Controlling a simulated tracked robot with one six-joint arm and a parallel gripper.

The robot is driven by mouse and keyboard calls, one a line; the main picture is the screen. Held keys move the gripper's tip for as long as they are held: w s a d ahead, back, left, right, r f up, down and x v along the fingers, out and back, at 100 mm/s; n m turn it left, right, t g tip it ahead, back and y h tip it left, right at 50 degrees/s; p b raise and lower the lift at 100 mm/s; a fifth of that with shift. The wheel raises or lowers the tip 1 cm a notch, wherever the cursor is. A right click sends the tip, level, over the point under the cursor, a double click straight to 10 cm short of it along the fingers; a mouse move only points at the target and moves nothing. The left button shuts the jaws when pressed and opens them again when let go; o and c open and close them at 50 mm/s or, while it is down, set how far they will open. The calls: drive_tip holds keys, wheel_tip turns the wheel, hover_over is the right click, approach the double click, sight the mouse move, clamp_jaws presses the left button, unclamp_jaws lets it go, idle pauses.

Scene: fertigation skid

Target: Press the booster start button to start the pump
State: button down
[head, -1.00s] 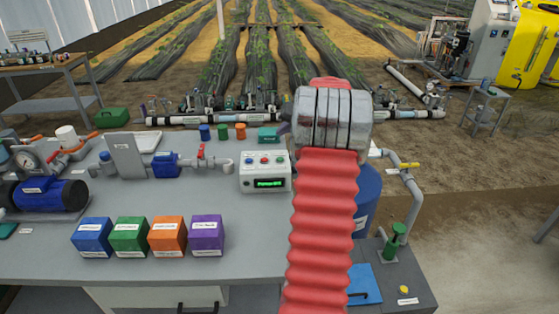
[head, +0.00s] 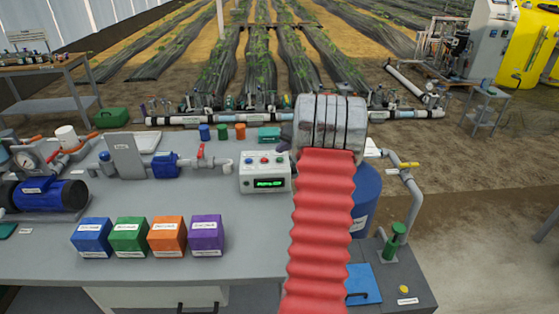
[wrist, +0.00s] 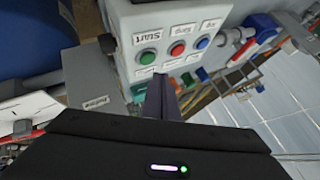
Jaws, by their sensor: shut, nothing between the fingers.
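The white control box (head: 265,172) stands on the grey bench, with a row of buttons on top and a lit green display on its front. In the wrist view the green button (wrist: 147,57) sits by an upside-down "Start" label, with a red button (wrist: 177,49) and a blue button (wrist: 202,43) to its right. My gripper (wrist: 161,78) is shut and empty. Its tips appear just below the green button in that picture; I cannot tell whether they touch the box. In the head view my arm hides most of the gripper.
Blue, green, orange and purple boxes (head: 150,237) stand in front on the bench. A pipe with a red-handled valve (head: 201,160) is left of the control box. A blue drum (head: 366,195) stands behind my arm, right of the box.

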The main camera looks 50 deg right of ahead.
sight(282, 160)
drive_tip(key=shift+f, duration=0.6)
drive_tip(key=shift+f, duration=0.8)
idle(2.4)
drive_tip(key=shift+r, duration=0.85)
drive_tip(key=shift+r, duration=0.15)
drive_tip(key=shift+r, duration=2.35)
